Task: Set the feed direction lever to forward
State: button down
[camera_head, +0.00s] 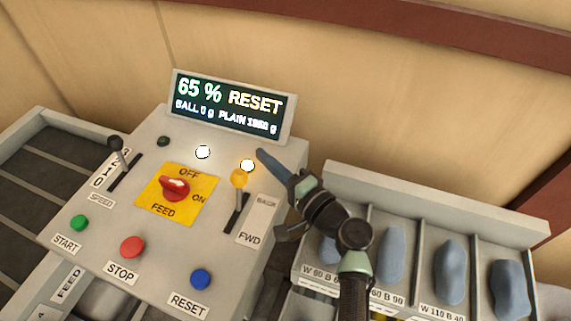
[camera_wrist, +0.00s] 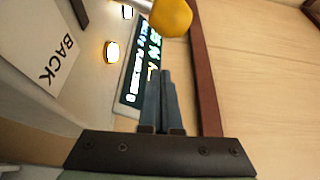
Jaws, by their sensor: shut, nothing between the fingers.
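The feed direction lever has a yellow knob (camera_head: 239,178) and stands in a slot on the sloped control panel. The slot has a BACK label (camera_head: 266,203) at its upper end and a FWD label (camera_head: 249,239) at its lower end.
The display (camera_head: 230,105) reads 65 % RESET. A red feed knob (camera_head: 174,188) on a yellow plate, a speed lever (camera_head: 116,143), and START, STOP and RESET buttons share the panel. Bins with blue-grey pillows (camera_head: 450,268) stand at right, below my arm.

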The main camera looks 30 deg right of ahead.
aim_at(242, 185)
jog(key=shift+s+a+p, duration=0.5)
jog(key=shift+a, duration=0.35)
jog(key=shift+s+a+p, duration=0.5)
jog(key=shift+a, duration=0.35)
jog(key=shift+a+f+b, duration=0.15)
jog(key=shift+f+b, duration=0.05)
jog(key=shift+b, duration=0.6)
